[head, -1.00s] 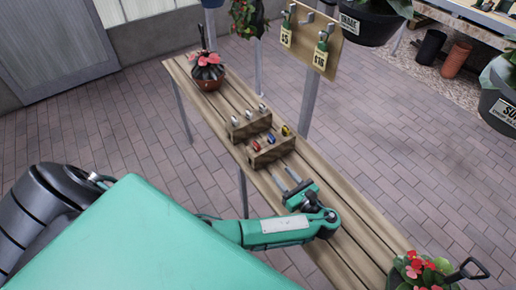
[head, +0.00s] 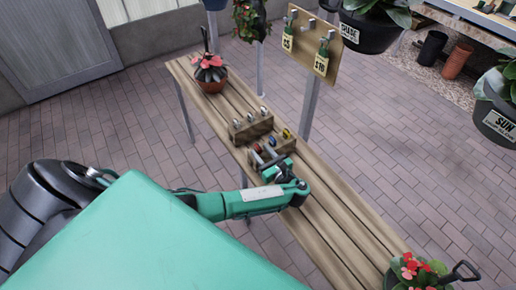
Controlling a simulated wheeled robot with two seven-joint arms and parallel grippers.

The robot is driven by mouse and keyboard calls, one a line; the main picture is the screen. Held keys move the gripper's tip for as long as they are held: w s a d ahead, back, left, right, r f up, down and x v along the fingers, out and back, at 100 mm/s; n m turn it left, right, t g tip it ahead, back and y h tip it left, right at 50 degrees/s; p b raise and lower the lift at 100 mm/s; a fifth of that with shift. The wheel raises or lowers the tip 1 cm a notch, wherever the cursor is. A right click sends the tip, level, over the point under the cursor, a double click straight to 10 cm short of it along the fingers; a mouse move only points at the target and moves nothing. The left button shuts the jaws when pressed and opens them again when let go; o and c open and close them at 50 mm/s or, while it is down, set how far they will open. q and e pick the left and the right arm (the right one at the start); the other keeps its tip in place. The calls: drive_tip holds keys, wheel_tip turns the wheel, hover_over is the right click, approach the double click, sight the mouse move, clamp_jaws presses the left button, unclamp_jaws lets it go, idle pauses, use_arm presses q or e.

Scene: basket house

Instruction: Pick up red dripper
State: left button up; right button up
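The red dripper (head: 257,148) looks like a small reddish top at the left end of the front wooden block (head: 285,146) on the bench. A blue one and a yellow one (head: 286,133) are set to its right in the same block. My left gripper (head: 261,154) is at the block's front, its two fingers apart. The fingertips are at the red dripper, seemingly one on each side; I cannot tell whether they touch it. The fingers and gripper body hide part of the block. My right gripper is not in view.
A second wooden block (head: 250,127) with several pale-topped items stands just behind. A potted plant (head: 211,80) is at the bench's far end, and a red-flowered pot (head: 415,272) at its near end. A tool board (head: 313,42) rises behind. The bench between gripper and near pot is clear.

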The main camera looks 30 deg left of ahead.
use_arm(q)
drive_tip(key=shift+w+a, duration=0.1)
drive_tip(key=shift+a, duration=0.2)
clamp_jaws()
wheel_tip(320, 180, up, 20)
idle(0.7)
